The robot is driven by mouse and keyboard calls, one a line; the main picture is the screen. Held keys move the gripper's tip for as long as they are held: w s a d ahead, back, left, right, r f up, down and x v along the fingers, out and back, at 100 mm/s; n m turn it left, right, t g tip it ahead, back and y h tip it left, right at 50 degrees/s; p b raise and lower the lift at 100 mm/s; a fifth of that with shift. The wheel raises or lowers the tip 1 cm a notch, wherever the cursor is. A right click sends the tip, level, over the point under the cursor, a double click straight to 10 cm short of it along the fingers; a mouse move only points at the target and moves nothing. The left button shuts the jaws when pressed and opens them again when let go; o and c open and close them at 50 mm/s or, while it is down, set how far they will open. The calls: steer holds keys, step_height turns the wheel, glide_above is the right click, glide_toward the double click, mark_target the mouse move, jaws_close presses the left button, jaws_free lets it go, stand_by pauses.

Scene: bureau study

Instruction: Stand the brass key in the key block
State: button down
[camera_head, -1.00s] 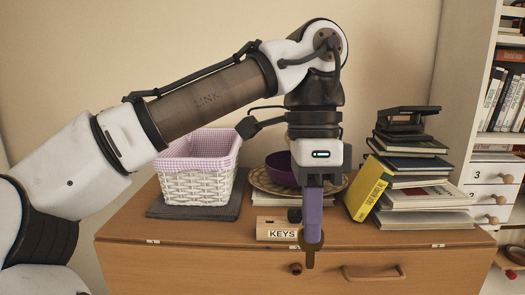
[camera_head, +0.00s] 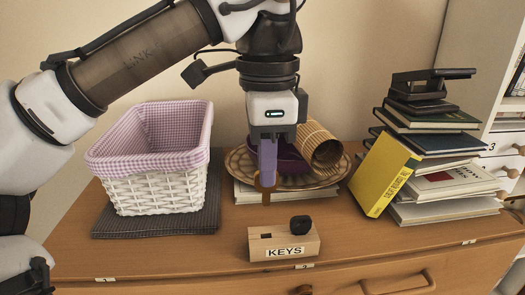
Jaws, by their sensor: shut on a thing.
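My gripper (camera_head: 267,165), with purple fingers, is shut on the brass key (camera_head: 266,183). The key hangs down below the fingertips, and its upper part is partly hidden by them. The key block (camera_head: 258,250) is a small wooden block labelled KEYS near the front of the cabinet top. It has a dark slot (camera_head: 266,237) in its left part, and a black key head (camera_head: 300,224) stands at its right. In the picture the key is above the slot side of the block, apart from it; its exact depth is hard to tell.
Behind the gripper, a woven tray (camera_head: 240,172) holds a purple bowl (camera_head: 290,160) and a rolled bamboo mat (camera_head: 318,145). A lined white basket (camera_head: 155,190) stands left. A yellow book (camera_head: 385,178) leans on stacked books at right. The cabinet top beside the block is clear.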

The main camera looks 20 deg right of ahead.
mark_target(267, 191)
steer(key=shift+f, duration=2.7)
steer(key=shift+f+b, duration=0.3)
steer(key=shift+f, duration=1.2)
steer(key=c, duration=1.6)
jaws_free()
steer(key=shift+o, duration=0.4)
steer(key=o, duration=0.5)
steer(key=shift+r+p, duration=0.3)
steer(key=shift+r, duration=3.7)
